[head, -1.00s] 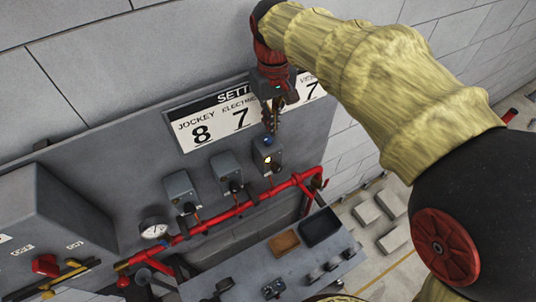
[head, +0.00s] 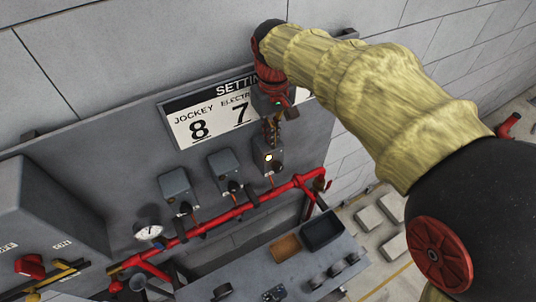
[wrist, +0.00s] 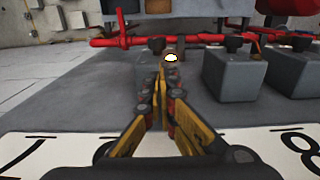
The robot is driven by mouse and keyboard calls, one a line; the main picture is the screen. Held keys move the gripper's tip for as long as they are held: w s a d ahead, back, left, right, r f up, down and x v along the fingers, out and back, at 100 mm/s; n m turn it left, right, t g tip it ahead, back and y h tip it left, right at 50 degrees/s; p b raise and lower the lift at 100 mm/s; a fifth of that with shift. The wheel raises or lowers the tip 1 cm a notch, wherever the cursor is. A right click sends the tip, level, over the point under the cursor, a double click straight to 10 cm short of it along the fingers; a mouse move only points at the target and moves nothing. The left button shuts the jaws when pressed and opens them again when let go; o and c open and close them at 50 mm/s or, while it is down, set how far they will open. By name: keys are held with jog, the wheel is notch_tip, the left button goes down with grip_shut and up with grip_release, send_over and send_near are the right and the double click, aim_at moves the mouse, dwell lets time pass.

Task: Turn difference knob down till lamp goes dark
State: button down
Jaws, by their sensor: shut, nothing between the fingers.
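Three grey switch boxes are mounted on the grey panel, each with a black knob low on its front. The right-hand box (head: 262,162) has a lamp (head: 269,155) that glows pale yellow-white. The lit lamp also shows in the wrist view (wrist: 171,57), just beyond my fingertips. My gripper (head: 271,143) points down at the top of this box with its fingers together and empty. In the wrist view the closed fingers (wrist: 160,88) cover part of the box. The top of the box is hidden behind the fingertips; I cannot tell whether they touch it.
The middle box (head: 224,170) and left box (head: 178,190) stand close by on the left. A red pipe (head: 240,209) runs below the boxes. A settings sign (head: 205,125) is behind my gripper. A round gauge (head: 148,232) sits at lower left. A bench with trays (head: 322,230) is below.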

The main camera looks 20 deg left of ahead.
jog(key=shift+d+f, duration=0.1)
jog(key=shift+f, duration=0.5)
jog(key=shift+w+a+p, duration=0.2)
jog(key=shift+p, duration=0.15)
dwell(0.5)
jog(key=shift+w+d+p, duration=0.1)
jog(key=shift+w+p, duration=0.05)
jog(key=shift+p, duration=0.6)
dwell(0.5)
jog(key=shift+s+d, duration=0.2)
notch_tip(320, 180, up, 7)
jog(key=p, duration=0.4)
jog(key=shift+w+f, duration=0.2)
jog(key=shift+a, duration=0.1)
